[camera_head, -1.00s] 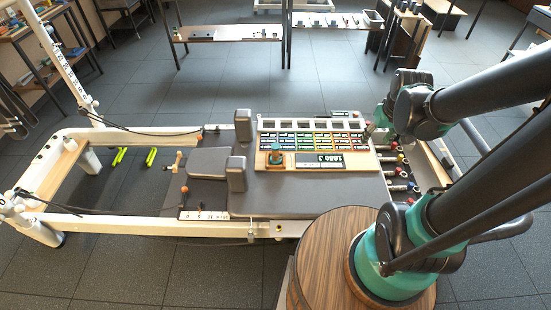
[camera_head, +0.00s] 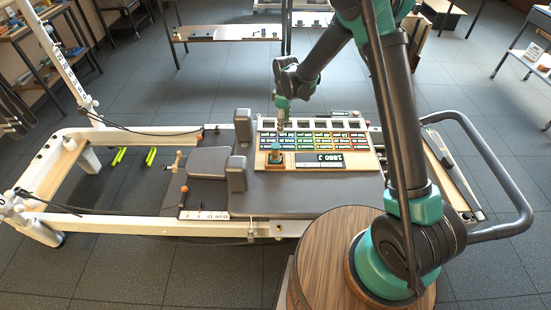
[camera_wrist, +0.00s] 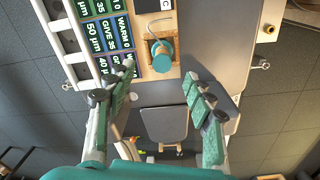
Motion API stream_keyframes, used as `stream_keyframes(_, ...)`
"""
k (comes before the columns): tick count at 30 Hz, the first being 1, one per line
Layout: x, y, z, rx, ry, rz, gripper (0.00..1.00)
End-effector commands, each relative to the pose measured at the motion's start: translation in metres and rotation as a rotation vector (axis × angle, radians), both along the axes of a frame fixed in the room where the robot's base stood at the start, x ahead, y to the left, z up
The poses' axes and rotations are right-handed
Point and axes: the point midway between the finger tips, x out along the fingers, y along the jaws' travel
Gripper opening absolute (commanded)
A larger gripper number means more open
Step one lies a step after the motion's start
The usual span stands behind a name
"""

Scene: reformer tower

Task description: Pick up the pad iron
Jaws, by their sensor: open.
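The iron's underside is hidden.
A grid of coloured labelled tiles (camera_head: 310,140) lies behind the iron, with white-framed trays (camera_head: 295,124) beyond. Two upright dark shoulder blocks (camera_head: 236,174) stand close to its left. The grey carriage top (camera_head: 290,190) in front is bare. A round wooden table (camera_head: 325,240) stands nearer.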

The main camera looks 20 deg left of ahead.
Motion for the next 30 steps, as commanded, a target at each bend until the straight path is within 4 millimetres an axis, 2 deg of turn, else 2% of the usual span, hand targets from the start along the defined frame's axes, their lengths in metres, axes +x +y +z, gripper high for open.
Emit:
stream_keyframes(1,-0.001,0.011,-0.008,-0.005,0.005,0.03,0.53)
stream_keyframes(3,-0.002,0.021,-0.016,-0.009,0.011,0.062,0.53)
stream_keyframes(6,-0.003,0.027,-0.023,-0.013,0.015,0.084,0.53)
stream_keyframes(11,-0.003,0.028,-0.043,-0.013,0.016,0.088,0.53)
stream_keyframes(24,-0.003,0.028,-0.126,-0.013,0.015,0.086,0.53)
stream_keyframes(30,-0.003,0.028,-0.142,-0.013,0.015,0.085,0.53)
